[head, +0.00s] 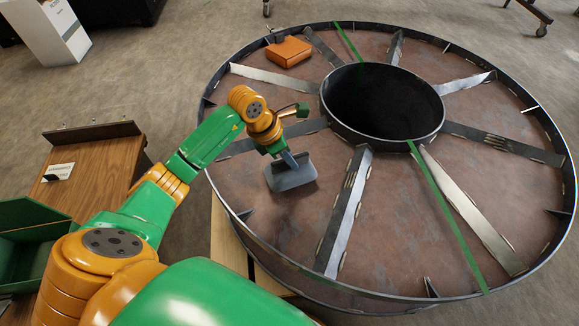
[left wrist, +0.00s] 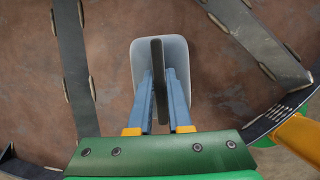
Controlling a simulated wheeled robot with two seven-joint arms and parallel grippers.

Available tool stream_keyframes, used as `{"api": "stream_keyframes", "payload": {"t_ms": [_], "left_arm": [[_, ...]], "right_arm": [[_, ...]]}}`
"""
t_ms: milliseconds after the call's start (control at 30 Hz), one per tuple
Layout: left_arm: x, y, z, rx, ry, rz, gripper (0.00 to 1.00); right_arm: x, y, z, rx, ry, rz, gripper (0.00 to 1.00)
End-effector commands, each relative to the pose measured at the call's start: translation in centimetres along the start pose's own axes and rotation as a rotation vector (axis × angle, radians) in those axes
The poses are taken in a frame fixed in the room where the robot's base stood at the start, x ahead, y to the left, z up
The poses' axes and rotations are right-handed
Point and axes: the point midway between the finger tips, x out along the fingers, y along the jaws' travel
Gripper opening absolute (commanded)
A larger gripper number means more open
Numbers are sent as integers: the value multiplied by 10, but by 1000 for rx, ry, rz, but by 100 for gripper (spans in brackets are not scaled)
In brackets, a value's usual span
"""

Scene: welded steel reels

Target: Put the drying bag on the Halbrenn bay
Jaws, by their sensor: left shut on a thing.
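No readable Halbrenn label shows. My right gripper is out of view.
Steel spokes (head: 350,215) split the reel floor around a dark central hub opening (head: 382,100). Green tape (head: 445,210) crosses it. An orange box (head: 288,51) lies in the far-left bay. A wooden table (head: 92,178) with a small card (head: 58,172) stands left, beside a green bin (head: 35,225).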

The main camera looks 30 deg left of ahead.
Motion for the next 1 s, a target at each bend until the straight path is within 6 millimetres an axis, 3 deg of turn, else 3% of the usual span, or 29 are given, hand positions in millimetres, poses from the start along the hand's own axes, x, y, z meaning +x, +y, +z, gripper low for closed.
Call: {"api": "stream_keyframes", "payload": {"t_ms": [133,467,500,600,867,1000], "left_arm": [[27,-1,-12,-4,1,-2,0],[29,0,-14,-2,0,0,0],[29,0,-14,-3,1,0,25],[28,0,-13,-3,1,0,47],[26,0,-12,-3,0,-1,47],[-1,1,-10,-1,0,4,47]], "right_arm": [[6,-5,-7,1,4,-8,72],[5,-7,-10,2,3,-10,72],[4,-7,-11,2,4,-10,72],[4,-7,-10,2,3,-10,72],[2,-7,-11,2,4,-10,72],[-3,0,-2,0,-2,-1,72]]}}
